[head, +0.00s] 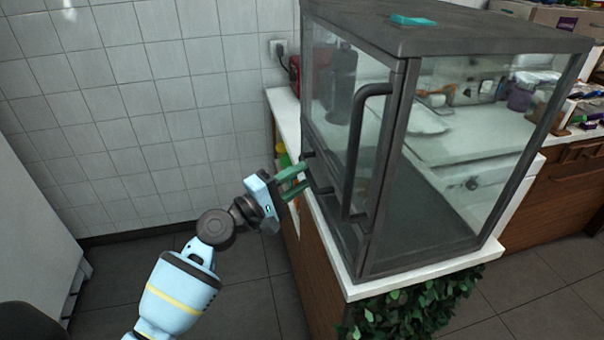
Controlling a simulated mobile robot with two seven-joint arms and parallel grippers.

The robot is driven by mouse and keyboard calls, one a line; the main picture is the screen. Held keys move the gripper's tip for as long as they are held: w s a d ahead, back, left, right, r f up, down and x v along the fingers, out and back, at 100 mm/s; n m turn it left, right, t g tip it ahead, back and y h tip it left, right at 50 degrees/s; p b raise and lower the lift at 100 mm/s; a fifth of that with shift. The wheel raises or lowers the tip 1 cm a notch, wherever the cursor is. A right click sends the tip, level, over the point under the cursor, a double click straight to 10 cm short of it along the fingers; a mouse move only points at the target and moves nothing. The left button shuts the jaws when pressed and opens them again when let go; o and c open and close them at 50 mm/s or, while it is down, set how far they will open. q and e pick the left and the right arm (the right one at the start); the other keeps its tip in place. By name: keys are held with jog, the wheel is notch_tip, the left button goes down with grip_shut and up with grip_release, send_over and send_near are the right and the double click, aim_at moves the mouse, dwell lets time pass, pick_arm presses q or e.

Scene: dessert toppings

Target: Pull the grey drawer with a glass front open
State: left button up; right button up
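The grey-framed case with glass sides (455,43) stands on a white counter. Its left glass front (325,110) has a tall dark bar handle (353,150) near the front corner post. The front looks shut against the frame. My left gripper (304,178) is left of this front, near its lower left edge and left of the handle. Its two green fingers are apart with nothing seen between them. I cannot tell whether the fingertips touch the case. My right gripper is not in view.
The white counter edge (335,262) runs under the case, with green leaves (425,308) below its front corner. A small teal object (412,20) lies on top of the case. A tiled wall (130,110) is behind. Floor (120,285) is free at left.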

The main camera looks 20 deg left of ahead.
pick_arm(q)
jog(key=shift+w+d, duration=0.4)
jog(key=shift+w, duration=0.2)
grip_shut()
